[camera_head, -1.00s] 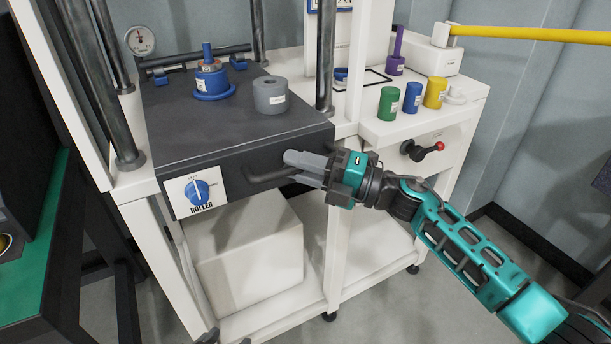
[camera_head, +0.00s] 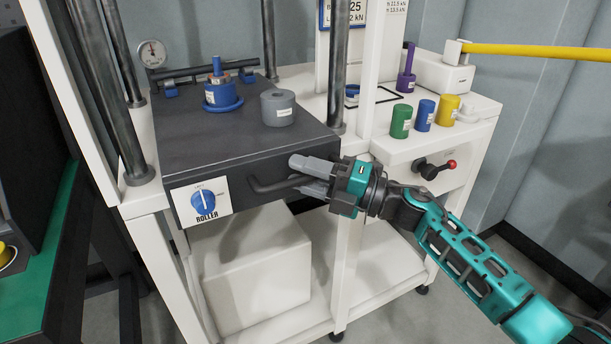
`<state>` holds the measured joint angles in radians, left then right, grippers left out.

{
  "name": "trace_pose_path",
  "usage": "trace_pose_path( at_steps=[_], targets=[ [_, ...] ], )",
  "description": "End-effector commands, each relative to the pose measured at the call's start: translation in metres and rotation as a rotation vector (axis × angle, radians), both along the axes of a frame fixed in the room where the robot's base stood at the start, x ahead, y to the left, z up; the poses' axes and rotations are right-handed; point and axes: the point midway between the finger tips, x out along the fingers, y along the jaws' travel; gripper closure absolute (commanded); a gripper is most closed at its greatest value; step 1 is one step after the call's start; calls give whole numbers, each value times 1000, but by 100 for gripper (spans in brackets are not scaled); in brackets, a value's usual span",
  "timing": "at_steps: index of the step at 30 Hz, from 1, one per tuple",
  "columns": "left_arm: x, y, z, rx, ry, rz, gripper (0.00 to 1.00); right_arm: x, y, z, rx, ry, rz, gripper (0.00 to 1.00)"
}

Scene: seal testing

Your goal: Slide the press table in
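The press table (camera_head: 235,135) is a dark grey slab between the upright columns of the white press frame. Its front face has a bent dark handle (camera_head: 270,187) and a white label with a blue dial marked ROLLER (camera_head: 204,201). My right gripper (camera_head: 308,177) is at the right end of this handle, its two grey fingers close together with the bar between them. The fingers hide that end of the handle. A blue round fixture (camera_head: 221,93) and a grey cylinder with a hole (camera_head: 279,108) stand on the table. My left gripper is not in view.
Dark columns (camera_head: 337,70) rise beside the table. A white box (camera_head: 258,270) sits below.

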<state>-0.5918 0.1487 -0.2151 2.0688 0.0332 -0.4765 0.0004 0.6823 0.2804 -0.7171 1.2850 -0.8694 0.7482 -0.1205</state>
Motion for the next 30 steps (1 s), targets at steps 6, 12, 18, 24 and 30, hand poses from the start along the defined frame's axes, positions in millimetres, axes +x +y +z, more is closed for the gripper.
trace_pose_path(
  at_steps=[6, 12, 18, 24, 30],
  targets=[
    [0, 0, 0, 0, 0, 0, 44, -1, 1, -3, -3, 3, 3, 59],
    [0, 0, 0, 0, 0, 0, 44, -2, 0, -3, -3, 3, 4, 59],
    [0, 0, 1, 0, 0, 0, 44, -4, -10, -5, -4, 4, 4, 59],
    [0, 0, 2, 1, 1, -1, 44, -12, -41, -9, -5, 4, 3, 59],
    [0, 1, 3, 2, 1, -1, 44, -21, -78, -15, -6, 6, 2, 59]
  ],
)
